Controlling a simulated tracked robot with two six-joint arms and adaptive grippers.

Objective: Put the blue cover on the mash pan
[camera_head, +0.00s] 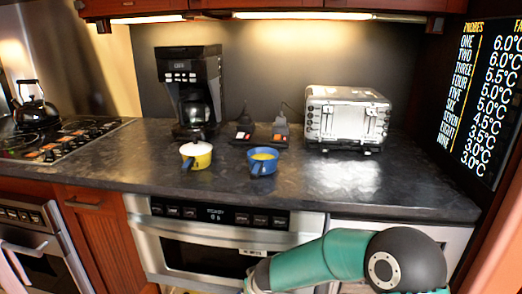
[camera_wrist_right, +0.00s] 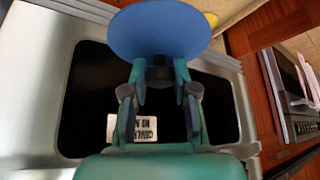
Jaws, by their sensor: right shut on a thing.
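A blue disc-shaped cover (camera_wrist_right: 160,28) is in the right wrist view, its flat face filling the top middle. My right gripper (camera_wrist_right: 159,78) is shut on the knob under this cover and holds it in front of the microwave drawer (camera_wrist_right: 95,90). I cannot tell for certain which one is the mash pan. My right arm crosses the bottom of the head view; its gripper is mostly out of frame. My left gripper is not in view.
A coffee maker (camera_head: 190,88) stands behind the yellow pan, and a toaster oven (camera_head: 346,115) stands to the right. A kettle (camera_head: 35,105) sits on the stove at left. The counter (camera_head: 340,178) is clear in front of the toaster oven. A white label (camera_wrist_right: 136,127) is on the drawer front.

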